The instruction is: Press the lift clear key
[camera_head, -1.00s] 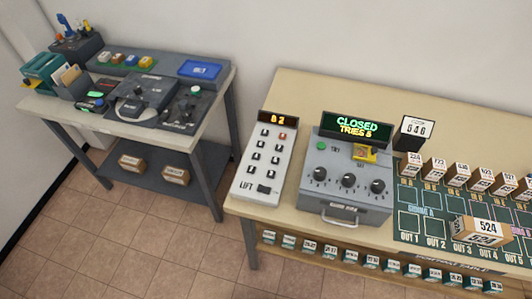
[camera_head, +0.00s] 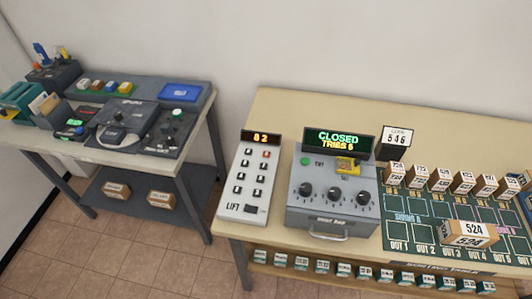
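The lift keypad (camera_head: 228,208) is a pale grey panel marked LIFT, lying near the left end of the beige table. Its display (camera_head: 261,137) at the top reads 82 in orange. One reddish key (camera_head: 266,154) stands at the top of the right column. A larger dark key or slot (camera_head: 251,209) is at the bottom right. Key labels are too small to read, so I cannot tell which is marked clear. Neither of my grippers is in view.
Right of the keypad stands a grey dial box (camera_head: 333,213) with three knobs and a CLOSED, TRIES 6 screen (camera_head: 338,141). Further right are a green sorting mat (camera_head: 400,215) and labelled boxes. A grey desk (camera_head: 190,140) stands left, across a floor gap.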

